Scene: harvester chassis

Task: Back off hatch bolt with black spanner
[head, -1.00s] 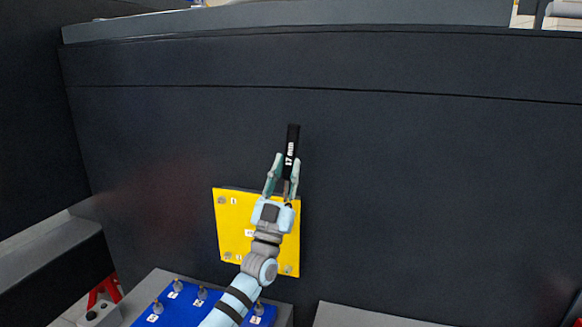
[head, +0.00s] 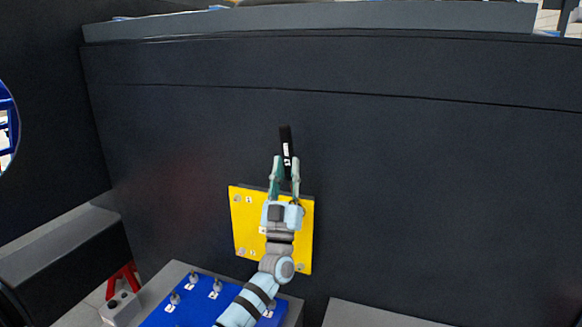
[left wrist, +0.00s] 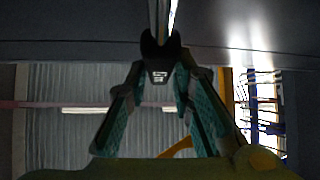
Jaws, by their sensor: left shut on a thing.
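The black spanner (head: 286,142) has a white size label and stands nearly upright in the head view, in front of the dark chassis wall. My left gripper (head: 285,164) is shut on it, just above the top edge of the yellow hatch plate (head: 247,225). In the left wrist view the spanner (left wrist: 160,50) sits between the fingertips, its metal shaft running up out of the picture. Hatch bolts show at the upper left (head: 237,199), lower left (head: 242,252) and lower right (head: 300,267). My arm hides the plate's middle and part of its upper right. My right gripper is out of view.
A blue board (head: 205,305) with several upright metal pegs and white labels lies on a grey stand below the hatch. A red part (head: 123,280) is at the lower left. The dark wall (head: 430,190) right of the hatch is bare.

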